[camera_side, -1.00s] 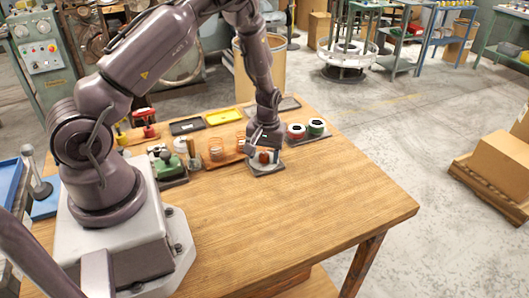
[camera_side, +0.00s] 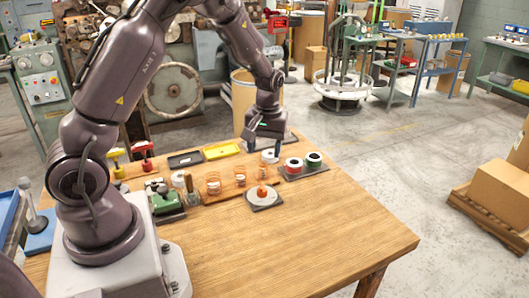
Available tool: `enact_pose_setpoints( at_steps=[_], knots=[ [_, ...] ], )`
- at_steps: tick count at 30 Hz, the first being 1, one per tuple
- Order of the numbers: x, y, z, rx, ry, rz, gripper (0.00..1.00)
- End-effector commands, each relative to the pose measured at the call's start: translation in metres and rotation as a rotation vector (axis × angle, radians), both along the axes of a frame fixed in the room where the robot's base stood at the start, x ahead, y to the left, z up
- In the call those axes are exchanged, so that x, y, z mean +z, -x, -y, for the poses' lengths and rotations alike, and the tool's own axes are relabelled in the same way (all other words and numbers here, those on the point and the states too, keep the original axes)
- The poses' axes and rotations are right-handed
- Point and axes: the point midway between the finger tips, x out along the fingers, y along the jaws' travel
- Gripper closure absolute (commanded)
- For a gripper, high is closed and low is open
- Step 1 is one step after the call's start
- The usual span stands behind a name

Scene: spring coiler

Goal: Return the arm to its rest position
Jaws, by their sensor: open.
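My gripper (camera_side: 264,150) is open and empty, pointing down above the back of the wooden table (camera_side: 300,235). It is apart from the round grey plate with an orange knob (camera_side: 263,195), which rests on a dark square base in front of it. A small grey piece shows just below the fingers, and I cannot tell whether it is part of my gripper. My arm arches over the table from its base at the left.
Red (camera_side: 293,166) and green (camera_side: 314,160) spools stand on a dark tray to the right. A wooden tray holds copper coils (camera_side: 213,184). A green device (camera_side: 165,203), a yellow tray (camera_side: 222,150) and a black tray (camera_side: 186,160) are further left. The front right tabletop is clear.

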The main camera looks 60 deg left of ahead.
Motion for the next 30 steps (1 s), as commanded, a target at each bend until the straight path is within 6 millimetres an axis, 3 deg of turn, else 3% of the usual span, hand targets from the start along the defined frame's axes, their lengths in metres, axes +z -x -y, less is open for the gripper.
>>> enact_pose_setpoints(
  at_steps=[7, 10, 14, 20, 24, 30],
  knots=[
    [0.000, 0.001, 0.000, -0.023, 0.002, -0.004, 0.44],
    [-0.005, 0.019, 0.010, -0.103, 0.030, -0.062, 0.44],
    [0.023, 0.036, 0.034, -0.233, 0.067, -0.047, 0.44],
    [0.081, 0.065, 0.076, -0.455, 0.084, 0.041, 0.44],
    [0.120, 0.093, 0.103, -0.616, 0.059, 0.125, 0.44],
    [0.161, 0.135, 0.132, -0.808, -0.031, 0.258, 0.44]
  ],
)
